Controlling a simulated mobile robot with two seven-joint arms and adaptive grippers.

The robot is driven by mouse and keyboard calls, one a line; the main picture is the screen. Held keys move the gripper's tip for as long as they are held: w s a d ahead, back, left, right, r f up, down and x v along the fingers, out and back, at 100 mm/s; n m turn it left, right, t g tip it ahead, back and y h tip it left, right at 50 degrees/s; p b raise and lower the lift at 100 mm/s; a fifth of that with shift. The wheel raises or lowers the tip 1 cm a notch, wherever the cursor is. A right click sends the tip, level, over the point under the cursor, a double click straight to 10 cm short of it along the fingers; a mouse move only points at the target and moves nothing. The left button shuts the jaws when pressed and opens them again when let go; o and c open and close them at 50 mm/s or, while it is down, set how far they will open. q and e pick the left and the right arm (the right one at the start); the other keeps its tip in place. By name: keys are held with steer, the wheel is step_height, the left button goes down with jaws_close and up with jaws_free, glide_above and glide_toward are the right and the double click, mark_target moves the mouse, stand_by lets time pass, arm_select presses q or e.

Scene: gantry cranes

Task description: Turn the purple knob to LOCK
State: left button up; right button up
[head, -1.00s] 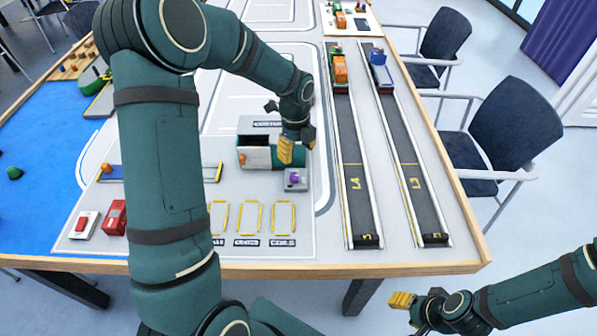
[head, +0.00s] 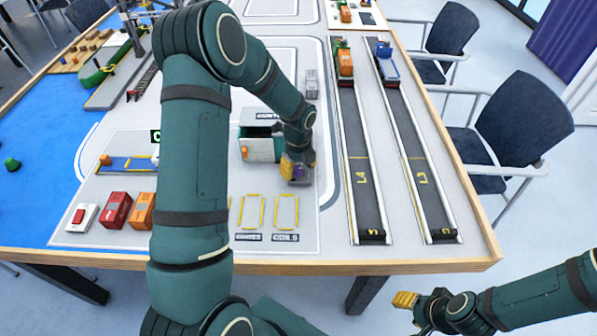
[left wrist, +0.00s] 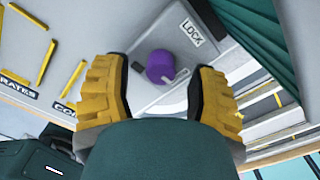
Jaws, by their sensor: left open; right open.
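The purple knob (left wrist: 160,67) sits on a grey plate (left wrist: 160,30) in the left wrist view, with a pale pointer mark at its lower right. The LOCK label (left wrist: 191,32) is to the upper right of the knob, and the pointer is not aimed at it. My left gripper (left wrist: 163,95) is open, its yellow fingers to either side of the knob, with visible gaps. In the head view, my left gripper (head: 296,168) is over the knob's plate and mostly covers it. My right gripper (head: 405,300) is off the table's front edge at the lower right, far from the knob.
A green and white container (head: 262,149) stands just left of my left gripper. Red (head: 116,210) and orange boxes are at the table's front left. Two dark lanes (head: 362,180) with trucks run along the right. Yellow outlined slots lie in front of the gripper.

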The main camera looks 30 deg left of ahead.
arm_select(q)
steer(key=shift+f, duration=0.55)
jaws_close()
